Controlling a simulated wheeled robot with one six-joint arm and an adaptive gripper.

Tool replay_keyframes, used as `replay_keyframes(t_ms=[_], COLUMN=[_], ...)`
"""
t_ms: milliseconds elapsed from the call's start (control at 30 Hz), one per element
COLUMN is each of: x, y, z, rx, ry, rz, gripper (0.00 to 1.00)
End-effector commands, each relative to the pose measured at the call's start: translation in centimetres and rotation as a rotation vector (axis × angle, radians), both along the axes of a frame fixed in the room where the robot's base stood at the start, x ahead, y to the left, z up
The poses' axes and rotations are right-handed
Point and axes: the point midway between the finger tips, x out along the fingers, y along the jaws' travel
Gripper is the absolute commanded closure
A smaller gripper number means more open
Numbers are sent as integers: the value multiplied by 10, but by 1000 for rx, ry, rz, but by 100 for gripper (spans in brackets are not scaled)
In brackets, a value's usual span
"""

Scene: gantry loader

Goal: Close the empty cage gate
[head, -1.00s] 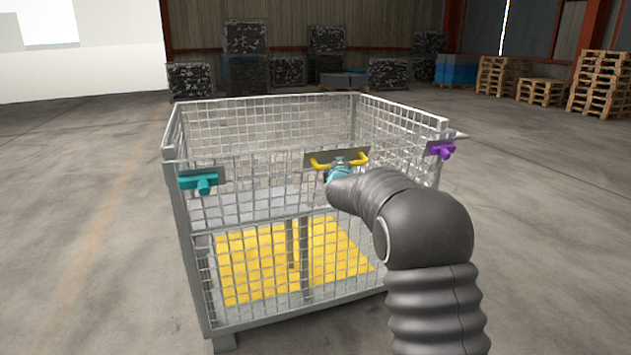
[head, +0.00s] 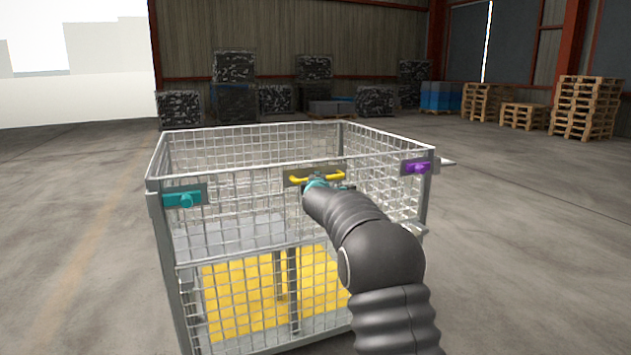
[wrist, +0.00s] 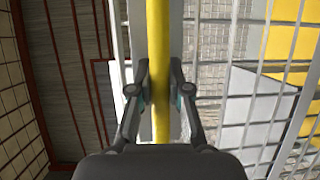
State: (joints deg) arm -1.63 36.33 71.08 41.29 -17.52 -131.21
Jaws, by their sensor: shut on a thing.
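The grey wire-mesh cage (head: 165,290) stands in the middle of the head view. Its gate (head: 235,228) is the upper half of the near side and stands about upright. It carries a teal latch (head: 184,199) at the left end, a purple latch (head: 417,168) at the right end and a yellow handle (head: 330,178) between them. I cannot tell whether the gate is flush with the frame. My gripper (wrist: 160,88) is shut on the yellow handle (wrist: 159,35), with one finger on each side. In the head view my arm hides part of the gate's right half.
A yellow floor panel (head: 235,300) shows inside the cage, with no load on it. Dark bales (head: 233,67), blue stacks (head: 438,97) and wooden pallets (head: 585,105) stand far behind. The concrete floor around the cage is clear.

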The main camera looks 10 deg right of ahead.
Motion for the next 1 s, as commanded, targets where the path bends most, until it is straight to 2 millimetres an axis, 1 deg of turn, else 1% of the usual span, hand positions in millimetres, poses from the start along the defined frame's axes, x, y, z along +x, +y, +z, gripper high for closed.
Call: replay_keyframes(t_ms=[33,100,133,167,200,233,400,533,667,767,867,1000], x=[0,0,0,0,0,0,0,0,-6,-17,-32,-57], y=[-5,-5,-4,-4,-3,-2,6,8,10,13,15,18], z=[5,6,6,6,6,5,3,2,3,4,5,7], rx=[-2,-2,-2,-2,-2,-2,-2,-1,-1,-2,-2,-2], ry=[-10,-11,-11,-11,-11,-10,-6,-5,-5,-3,-4,-4], rz=[-9,-8,-8,-8,-7,-5,5,7,8,9,9,8], gripper=[100,100,78,71,61,57,57,57,57,57,57,57])
